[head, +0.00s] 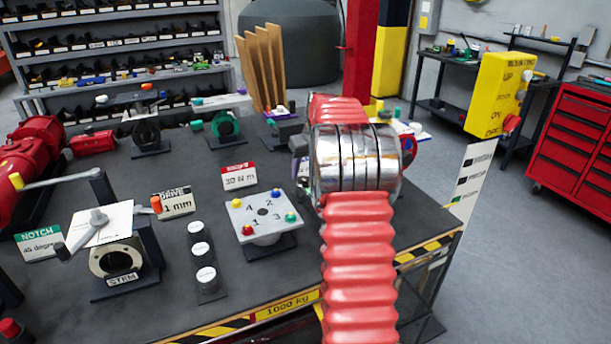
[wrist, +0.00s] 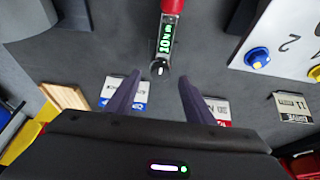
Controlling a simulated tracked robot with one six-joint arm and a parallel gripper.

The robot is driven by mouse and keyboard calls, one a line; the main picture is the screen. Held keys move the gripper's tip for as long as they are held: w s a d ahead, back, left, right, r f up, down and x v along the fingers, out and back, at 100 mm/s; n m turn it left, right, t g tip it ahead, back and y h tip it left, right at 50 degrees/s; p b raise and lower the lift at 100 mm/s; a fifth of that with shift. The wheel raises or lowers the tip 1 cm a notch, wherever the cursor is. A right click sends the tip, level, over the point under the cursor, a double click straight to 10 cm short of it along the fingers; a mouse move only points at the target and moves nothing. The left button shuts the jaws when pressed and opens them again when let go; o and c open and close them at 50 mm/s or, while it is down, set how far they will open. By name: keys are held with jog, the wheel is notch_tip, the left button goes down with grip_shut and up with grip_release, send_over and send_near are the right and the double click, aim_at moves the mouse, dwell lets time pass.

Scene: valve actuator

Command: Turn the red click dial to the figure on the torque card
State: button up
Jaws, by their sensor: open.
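The red dial (wrist: 172,5) shows at the top edge of the wrist view, partly cut off. My gripper (wrist: 159,80) is open and empty. The torque card (head: 240,177), white with a red top, stands on the bench and seems to read 30 N m. In the head view my arm hides the dial.
A drive card (head: 176,204), notch card (head: 40,244) and stem block (head: 120,262) stand further left. The bench's striped edge (head: 425,250) is at right.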

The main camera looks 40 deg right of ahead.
aim_at(303, 178)
jog(key=shift+x, duration=1.8)
jog(key=shift+c, duration=0.2)
jog(key=c, duration=1)
jog(key=shift+m, duration=0.3)
jog(key=shift+a+m+h, duration=0.15)
jog(key=shift+m+h, duration=0.45)
jog(key=shift+m, duration=0.6)
